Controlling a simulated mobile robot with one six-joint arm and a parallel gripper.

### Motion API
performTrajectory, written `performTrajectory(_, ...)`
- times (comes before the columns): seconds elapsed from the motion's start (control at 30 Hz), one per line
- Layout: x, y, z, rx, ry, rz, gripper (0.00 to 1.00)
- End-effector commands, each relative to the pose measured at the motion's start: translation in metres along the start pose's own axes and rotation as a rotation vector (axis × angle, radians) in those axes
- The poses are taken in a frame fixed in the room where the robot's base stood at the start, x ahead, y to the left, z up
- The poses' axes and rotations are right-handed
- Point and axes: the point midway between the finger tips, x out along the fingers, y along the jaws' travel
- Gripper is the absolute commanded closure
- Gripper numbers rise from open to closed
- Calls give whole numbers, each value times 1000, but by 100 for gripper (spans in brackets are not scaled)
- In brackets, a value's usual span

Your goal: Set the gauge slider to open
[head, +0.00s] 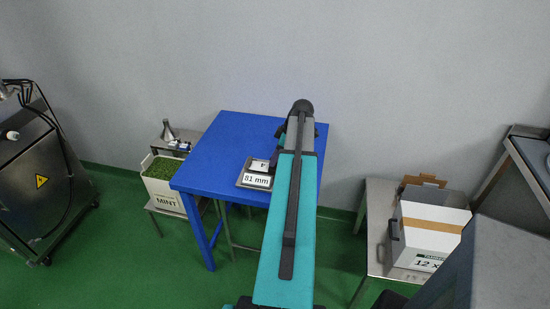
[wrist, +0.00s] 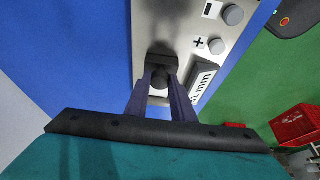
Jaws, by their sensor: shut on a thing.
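The gauge is a grey metal plate (wrist: 180,22) on the blue table. It also shows in the head view (head: 243,183), with a white label reading "81 mm" (head: 257,181). The slider is a black knob (wrist: 162,54) on the plate, seen in the wrist view. My gripper (wrist: 161,80) is shut on this slider, with one finger on each side of it. My arm hides the slider and the fingertips in the head view. Marks for open or closed cannot be made out.
Two round grey buttons, marked minus (wrist: 233,15) and plus (wrist: 216,46), sit beside the slider. The blue table (head: 215,150) is otherwise largely clear. A MINT bin (head: 163,193) stands left, a carton (head: 430,222) right. A red bin (wrist: 298,125) shows in the wrist view.

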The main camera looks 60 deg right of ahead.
Motion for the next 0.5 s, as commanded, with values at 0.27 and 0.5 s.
performTrajectory(0.27, -8, 0, 21, 0, 0, 2, 100)
performTrajectory(0.5, -10, 0, 23, 0, -3, 1, 100)
